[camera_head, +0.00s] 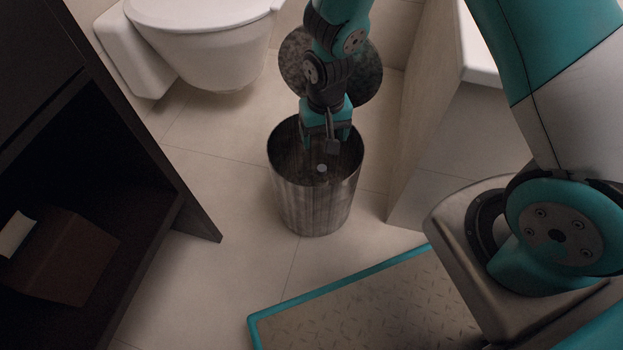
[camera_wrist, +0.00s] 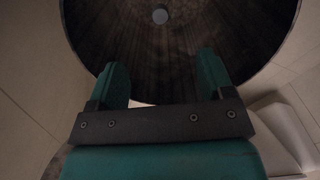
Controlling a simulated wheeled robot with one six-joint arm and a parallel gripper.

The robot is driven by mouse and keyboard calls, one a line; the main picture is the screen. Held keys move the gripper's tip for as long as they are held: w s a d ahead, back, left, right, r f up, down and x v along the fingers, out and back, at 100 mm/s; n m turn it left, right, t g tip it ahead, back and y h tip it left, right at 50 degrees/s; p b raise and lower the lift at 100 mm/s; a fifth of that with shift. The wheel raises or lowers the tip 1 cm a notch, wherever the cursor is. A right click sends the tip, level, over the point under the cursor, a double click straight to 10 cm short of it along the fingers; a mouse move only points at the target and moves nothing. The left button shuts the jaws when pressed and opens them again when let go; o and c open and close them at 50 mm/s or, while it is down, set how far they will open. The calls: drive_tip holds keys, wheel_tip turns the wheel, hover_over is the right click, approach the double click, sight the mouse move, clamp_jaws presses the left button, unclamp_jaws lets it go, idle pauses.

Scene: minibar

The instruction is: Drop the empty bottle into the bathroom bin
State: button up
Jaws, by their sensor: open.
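The metal bathroom bin (camera_head: 312,207) stands upright on the tiled floor, with its round dark lid (camera_head: 292,62) raised behind it. My gripper (camera_head: 327,145) points down at the bin's mouth, and its fingers are apart with nothing between them. The dark inside of the bin (camera_wrist: 215,45) fills the top of the wrist view, beyond the fingers (camera_wrist: 161,75). A small pale round spot (camera_head: 321,168) shows inside the bin, and also in the wrist view (camera_wrist: 160,16). It may be the end of the bottle, but the dark hides any body around it.
A white toilet (camera_head: 215,45) hangs at the back left. A dark cabinet (camera_head: 150,170) with a brown box (camera_head: 70,262) on its shelf stands at left. A pale wall edge (camera_head: 420,120) rises right of the bin. The floor left of the bin is clear.

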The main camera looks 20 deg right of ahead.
wheel_tip(320, 180, up, 18)
drive_tip(key=p, duration=0.9)
drive_tip(key=shift+f, duration=0.25)
drive_tip(key=s+a+r+n+y+p, duration=0.35)
drive_tip(key=s+r+n, duration=0.45)
drive_tip(key=s+r, duration=1.2)
wheel_tip(320, 180, up, 40)
drive_tip(key=w+a+p, duration=0.1)
drive_tip(key=p, duration=3.6)
drive_tip(key=shift+w+y, duration=0.35)
drive_tip(key=shift+c, duration=0.2)
